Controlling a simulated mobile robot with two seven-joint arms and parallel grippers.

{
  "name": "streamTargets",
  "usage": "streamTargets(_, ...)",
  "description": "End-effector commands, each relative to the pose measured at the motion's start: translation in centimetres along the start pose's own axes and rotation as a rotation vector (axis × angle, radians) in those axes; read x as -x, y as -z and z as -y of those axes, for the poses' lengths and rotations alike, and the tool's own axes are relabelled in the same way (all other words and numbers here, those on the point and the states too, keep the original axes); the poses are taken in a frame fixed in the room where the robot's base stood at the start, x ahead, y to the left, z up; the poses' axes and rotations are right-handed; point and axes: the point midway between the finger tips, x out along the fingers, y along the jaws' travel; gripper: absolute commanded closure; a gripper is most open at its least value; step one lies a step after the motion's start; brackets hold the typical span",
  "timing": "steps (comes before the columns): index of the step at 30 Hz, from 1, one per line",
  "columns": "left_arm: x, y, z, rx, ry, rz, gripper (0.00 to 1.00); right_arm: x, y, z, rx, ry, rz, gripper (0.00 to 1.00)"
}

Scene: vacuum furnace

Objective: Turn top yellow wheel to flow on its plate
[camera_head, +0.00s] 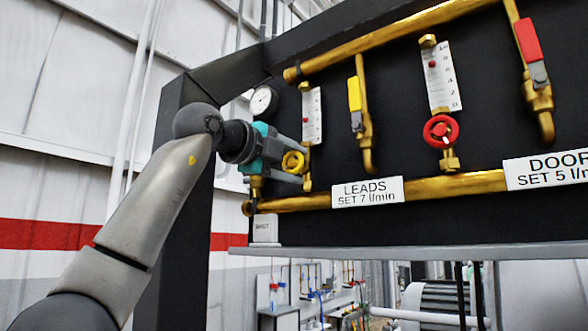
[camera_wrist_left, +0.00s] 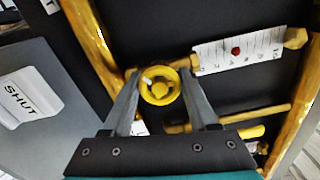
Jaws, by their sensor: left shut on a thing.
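The yellow wheel (camera_head: 293,162) sits at the foot of the left flow scale (camera_head: 312,115) on the black panel. My left gripper (camera_wrist_left: 159,82) reaches it from the left, with one finger on each side of its rim, shut on it. The wheel also shows between the fingers in the left wrist view (camera_wrist_left: 160,97). A small pale mark shows at its upper left. The plate below (camera_head: 366,191) reads "LEADS SET 7 l/min".
A yellow-handled valve (camera_head: 354,94) is right of the scale. Further right are a red wheel (camera_head: 440,131), a second scale (camera_head: 440,77) and a red-handled valve (camera_head: 527,40). A round gauge (camera_head: 263,101) is close above my gripper. Brass pipes (camera_head: 432,187) cross the panel.

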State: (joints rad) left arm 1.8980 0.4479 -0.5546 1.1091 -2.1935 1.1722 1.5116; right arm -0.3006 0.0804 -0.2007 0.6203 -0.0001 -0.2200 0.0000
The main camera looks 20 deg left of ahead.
Motion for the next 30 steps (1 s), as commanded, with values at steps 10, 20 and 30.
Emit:
streamTargets(10,0.1,-0.1,-0.1,0.332,0.003,0.002,0.96,-1.4,-0.1,0.0,0.000,0.000,0.000,0.50)
streamTargets(20,0.1,0.0,-0.1,0.634,0.003,0.001,0.96,-2.5,-0.2,0.1,-0.001,0.000,-0.001,0.50)
streamTargets(30,0.1,0.0,0.0,0.862,0.003,0.001,0.96,-3.3,-0.2,0.1,-0.001,0.000,-0.001,0.50)
